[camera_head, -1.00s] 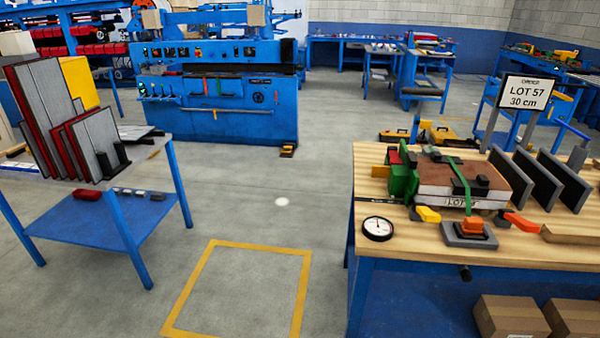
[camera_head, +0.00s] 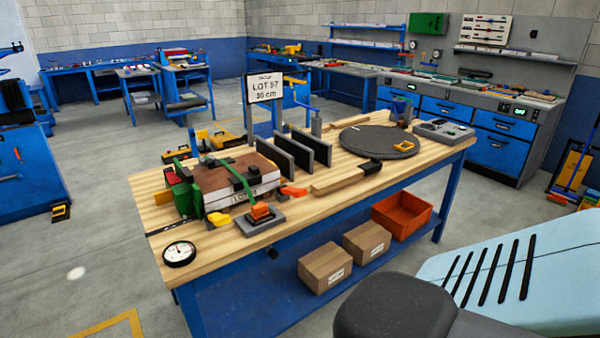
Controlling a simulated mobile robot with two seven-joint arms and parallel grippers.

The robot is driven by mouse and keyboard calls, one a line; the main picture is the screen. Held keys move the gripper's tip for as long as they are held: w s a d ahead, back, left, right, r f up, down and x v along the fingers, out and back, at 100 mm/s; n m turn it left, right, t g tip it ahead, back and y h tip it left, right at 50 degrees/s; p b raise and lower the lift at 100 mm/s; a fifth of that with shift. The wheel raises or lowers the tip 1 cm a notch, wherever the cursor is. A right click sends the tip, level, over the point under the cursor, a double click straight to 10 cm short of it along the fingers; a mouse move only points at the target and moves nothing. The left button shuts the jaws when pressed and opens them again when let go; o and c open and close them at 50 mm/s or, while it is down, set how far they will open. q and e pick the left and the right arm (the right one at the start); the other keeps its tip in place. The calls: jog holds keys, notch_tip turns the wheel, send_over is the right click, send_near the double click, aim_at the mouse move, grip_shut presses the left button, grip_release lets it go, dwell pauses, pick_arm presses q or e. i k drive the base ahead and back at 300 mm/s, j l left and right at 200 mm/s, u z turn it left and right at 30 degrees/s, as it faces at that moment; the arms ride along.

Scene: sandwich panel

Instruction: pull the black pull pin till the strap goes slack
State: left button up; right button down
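A green strap (camera_head: 232,176) runs over the brown-topped stack (camera_head: 215,182) on the wooden workbench and down its front side toward an orange buckle-like piece (camera_head: 260,211) on a grey block (camera_head: 259,222). The strap looks taut. A green clamp-like block (camera_head: 187,198) stands at the stack's left end. A yellow handle (camera_head: 218,219) and a red-orange handle (camera_head: 293,191) stick out at the front. I cannot make out the black pull pin with certainty; small dark parts sit around the strap. Neither of my grippers is in view.
The workbench (camera_head: 345,182) also bears a round dial (camera_head: 179,253), upright dark plates (camera_head: 297,150), a lot sign (camera_head: 264,88) and a dark round disc (camera_head: 378,142). Boxes (camera_head: 325,268) and an orange bin (camera_head: 402,211) are on its lower shelf. Floor at left is open.

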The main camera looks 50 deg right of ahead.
aim_at(274, 254)
jog(key=z, duration=1.75)
